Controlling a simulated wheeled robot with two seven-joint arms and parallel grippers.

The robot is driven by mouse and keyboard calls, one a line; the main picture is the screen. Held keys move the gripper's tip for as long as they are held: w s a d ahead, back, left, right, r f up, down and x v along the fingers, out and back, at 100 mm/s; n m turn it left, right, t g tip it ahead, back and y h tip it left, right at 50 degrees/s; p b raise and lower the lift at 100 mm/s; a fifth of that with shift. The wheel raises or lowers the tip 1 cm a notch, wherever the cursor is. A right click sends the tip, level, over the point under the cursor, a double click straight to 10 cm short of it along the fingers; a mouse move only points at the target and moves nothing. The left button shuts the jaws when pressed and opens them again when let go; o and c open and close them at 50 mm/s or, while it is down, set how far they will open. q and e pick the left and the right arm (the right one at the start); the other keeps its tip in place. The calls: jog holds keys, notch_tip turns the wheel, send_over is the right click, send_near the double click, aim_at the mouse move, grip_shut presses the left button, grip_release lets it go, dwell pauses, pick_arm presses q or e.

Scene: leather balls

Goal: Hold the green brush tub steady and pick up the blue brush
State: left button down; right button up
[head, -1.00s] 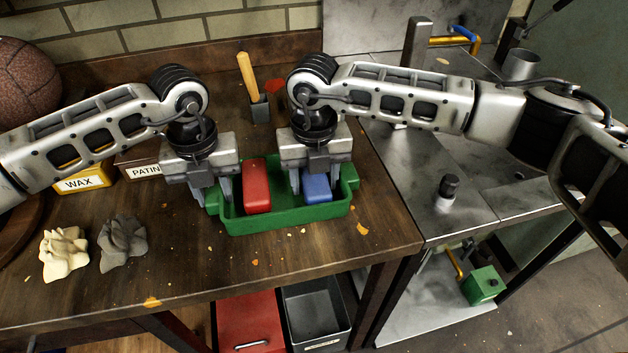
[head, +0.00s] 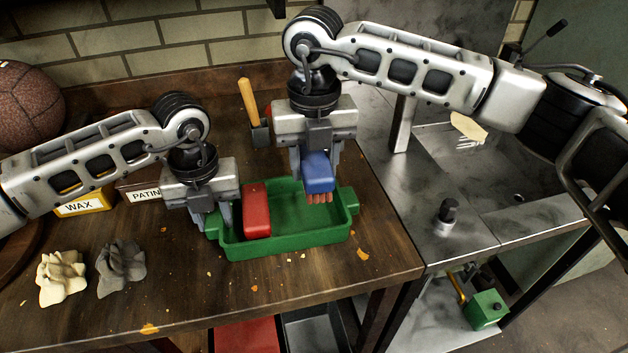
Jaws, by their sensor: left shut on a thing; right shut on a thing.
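The green brush tub (head: 290,241) sits on the wooden bench. My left gripper (head: 211,219) is shut on the tub's left end, at its rim and handle. The blue brush (head: 319,174) is in my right gripper (head: 318,182), which is shut on it and holds it above the right part of the tub. Its reddish-brown bristles point down. A red brush (head: 256,210) lies in the left part of the tub, bristles hidden. The tub floor right of the red brush is bare.
Cream (head: 62,277) and grey (head: 121,267) crumpled cloths lie left of the tub. The WAX box (head: 84,203) and PATIN box (head: 143,192) stand behind my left arm. A wooden-handled tool (head: 249,98) stands behind the tub. The bench's front edge is close. A metal table (head: 445,215) is at right.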

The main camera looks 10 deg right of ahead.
jog(key=shift+r, duration=0.4)
pick_arm(q)
jog(key=c, duration=1)
grip_release()
jog(key=shift+o, duration=0.2)
jog(key=shift+r, duration=0.15)
